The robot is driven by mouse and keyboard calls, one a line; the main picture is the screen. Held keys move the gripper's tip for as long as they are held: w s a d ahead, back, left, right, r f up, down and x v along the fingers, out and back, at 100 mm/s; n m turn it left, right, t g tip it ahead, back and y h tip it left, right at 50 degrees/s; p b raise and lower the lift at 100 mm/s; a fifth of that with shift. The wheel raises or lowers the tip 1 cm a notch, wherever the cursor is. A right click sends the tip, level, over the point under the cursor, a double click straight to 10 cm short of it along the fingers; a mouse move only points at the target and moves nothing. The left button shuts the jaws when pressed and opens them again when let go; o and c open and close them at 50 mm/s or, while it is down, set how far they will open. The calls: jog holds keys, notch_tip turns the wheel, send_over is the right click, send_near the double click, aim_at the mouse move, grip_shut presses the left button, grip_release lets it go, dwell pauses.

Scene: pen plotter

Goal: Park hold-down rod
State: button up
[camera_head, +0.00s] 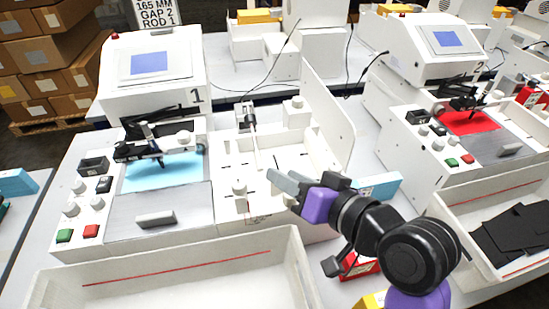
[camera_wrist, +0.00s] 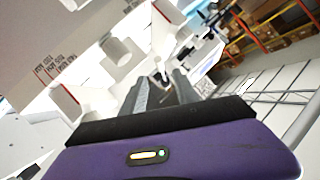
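A thin pale rod (camera_head: 254,147), apparently the hold-down rod, lies in the white open bay right of plotter 1 (camera_head: 150,72). Its far end meets a dark bracket (camera_head: 247,116); its near end points toward a short white post (camera_head: 240,196). My gripper (camera_head: 272,183) is over the bay's right front part, right of the post. Its grey fingers look apart, with nothing clearly held. In the wrist view the fingers (camera_wrist: 162,85) also stand apart, with a small white rounded end (camera_wrist: 158,66) beyond them. I cannot tell whether they touch anything.
A sign (camera_head: 155,12) reads 165 MM, GAP 2, ROD 1. Plotter 1 holds a light blue sheet (camera_head: 163,176). An upright white panel (camera_head: 328,115) bounds the bay's right side. A white tray (camera_head: 180,278) lies in front. Plotter 2 (camera_head: 432,48) stands at the right.

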aim_at(254, 137)
jog(key=x, duration=0.7)
jog(key=shift+w+a+f+p, duration=0.15)
jog(key=shift+w+p, duration=0.1)
jog(key=shift+p, duration=0.05)
jog(key=shift+c, duration=0.3)
grip_shut()
dwell(0.9)
